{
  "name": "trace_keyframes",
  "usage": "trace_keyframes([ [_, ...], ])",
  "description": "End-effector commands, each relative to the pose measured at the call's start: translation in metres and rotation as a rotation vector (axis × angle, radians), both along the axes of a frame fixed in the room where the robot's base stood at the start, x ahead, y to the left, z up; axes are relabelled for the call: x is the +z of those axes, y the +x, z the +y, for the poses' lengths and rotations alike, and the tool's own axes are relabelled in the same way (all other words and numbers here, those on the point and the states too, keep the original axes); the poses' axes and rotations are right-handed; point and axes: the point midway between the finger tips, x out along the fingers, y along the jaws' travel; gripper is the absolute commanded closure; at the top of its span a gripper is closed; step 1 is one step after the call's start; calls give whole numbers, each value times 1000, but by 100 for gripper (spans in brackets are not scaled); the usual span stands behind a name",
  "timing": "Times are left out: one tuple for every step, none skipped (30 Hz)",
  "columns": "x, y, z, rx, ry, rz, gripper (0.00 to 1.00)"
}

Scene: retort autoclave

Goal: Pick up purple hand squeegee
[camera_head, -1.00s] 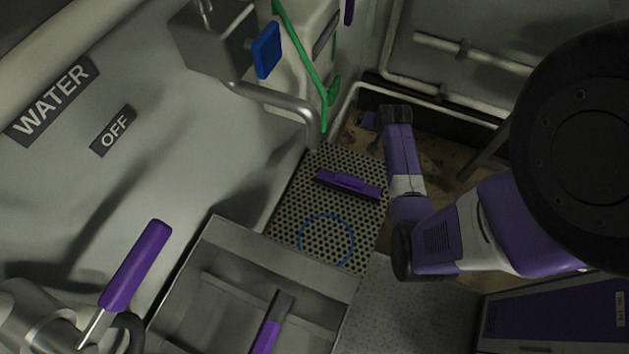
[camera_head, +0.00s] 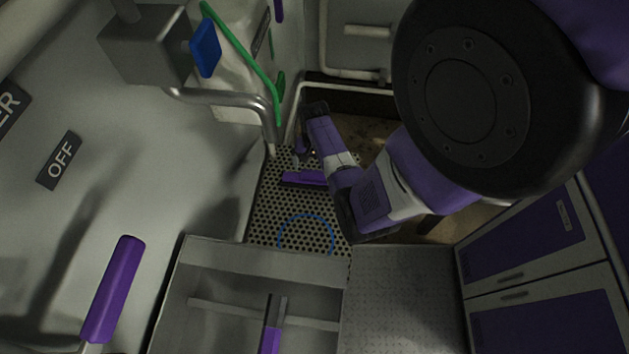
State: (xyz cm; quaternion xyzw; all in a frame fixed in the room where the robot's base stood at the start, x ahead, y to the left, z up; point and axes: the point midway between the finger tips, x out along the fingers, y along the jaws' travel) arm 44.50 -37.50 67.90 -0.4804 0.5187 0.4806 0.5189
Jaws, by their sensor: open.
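The purple hand squeegee (camera_head: 303,178) lies flat on the perforated plate (camera_head: 268,215), beside the foot of the grey wall. Its right end is partly hidden behind my arm. My arm reaches in from the upper right, and its wrist is above and to the right of the squeegee. My gripper (camera_head: 300,145) shows only as a small dark and purple part by the wrist, just beyond the squeegee in the picture. It is open and appears apart from the squeegee; its fingertips are hard to make out.
A blue ring (camera_head: 306,234) lies on the plate nearer me. A metal bin (camera_head: 262,262) holds another purple-handled tool (camera_head: 270,338). A purple lever handle (camera_head: 113,290) stands at the left. A bent pipe (camera_head: 235,103) and green tube (camera_head: 243,58) overhang the plate's far end. Cabinets (camera_head: 540,240) stand right.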

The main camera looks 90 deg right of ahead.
Motion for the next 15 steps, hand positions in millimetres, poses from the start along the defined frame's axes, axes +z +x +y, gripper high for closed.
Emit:
trace_keyframes([
  [-6, 0, 0, 0, 0, 0, 0],
  [-9, 0, 1, 0, 0, 0, 0],
  [-13, -1, 1, 0, 0, 0, 0],
  [-16, -1, 1, 0, 0, 0, 0],
  [-20, -1, 1, 0, 0, 0, 0],
  [-25, -2, 1, 0, 0, 0, 0],
  [-29, -2, 2, -1, 0, 0, 0],
  [-32, -3, 2, -1, 0, 0, 0],
  [-37, -3, 2, -1, 0, 0, 0],
  [-40, -2, 2, 0, 0, 0, 0],
  [-43, -2, 2, 0, 0, 0, 0],
  [-46, -2, 2, 0, 0, 0, 0],
  [-48, -2, 2, 1, 0, 0, 0],
  [-49, -2, 2, 1, 0, 0, 0],
  [-50, -2, 2, 1, 0, 0, 0],
])
